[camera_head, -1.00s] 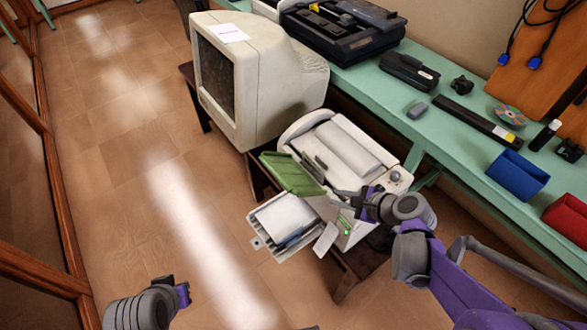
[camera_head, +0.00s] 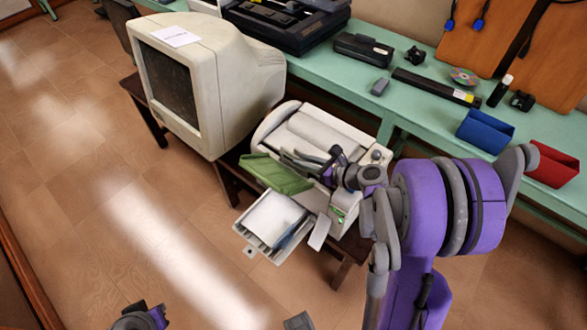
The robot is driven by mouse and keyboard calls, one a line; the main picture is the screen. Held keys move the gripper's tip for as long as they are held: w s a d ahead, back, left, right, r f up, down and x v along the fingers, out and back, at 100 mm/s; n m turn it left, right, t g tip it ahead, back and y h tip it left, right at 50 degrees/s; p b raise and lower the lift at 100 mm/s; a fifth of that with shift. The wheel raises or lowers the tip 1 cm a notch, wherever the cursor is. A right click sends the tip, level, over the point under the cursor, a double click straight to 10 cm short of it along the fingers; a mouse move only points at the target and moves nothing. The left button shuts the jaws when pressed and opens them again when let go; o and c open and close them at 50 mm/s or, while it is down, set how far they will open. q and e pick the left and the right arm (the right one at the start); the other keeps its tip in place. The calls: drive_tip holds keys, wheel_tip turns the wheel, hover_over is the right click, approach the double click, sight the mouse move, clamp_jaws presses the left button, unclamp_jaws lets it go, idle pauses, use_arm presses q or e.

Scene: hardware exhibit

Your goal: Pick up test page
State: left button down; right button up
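The white printer (camera_head: 325,131) stands on a low wooden stand at the centre, with a green flap (camera_head: 270,173) open at its front. A pulled-out tray (camera_head: 259,243) below holds a white paper stack (camera_head: 272,217). I cannot tell which sheet is the test page; a sheet with print (camera_head: 176,37) lies on top of the monitor. My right gripper (camera_head: 303,163) is over the printer, beside the top of the green flap. Its fingers blend with the printer, so their opening and any held sheet are unclear. My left gripper (camera_head: 158,316) is partly cut off at the bottom edge.
A bulky beige monitor (camera_head: 235,75) stands left of the printer. Behind runs a green bench (camera_head: 420,120) with a black device (camera_head: 290,20), a blue bin (camera_head: 485,131) and a red bin (camera_head: 553,165). The tiled floor to the left is clear.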

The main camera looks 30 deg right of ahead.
sight(290, 157)
drive_tip(key=x, duration=0.5)
drive_tip(key=shift+w+a, duration=0.25)
drive_tip(key=shift+a, duration=0.15)
clamp_jaws()
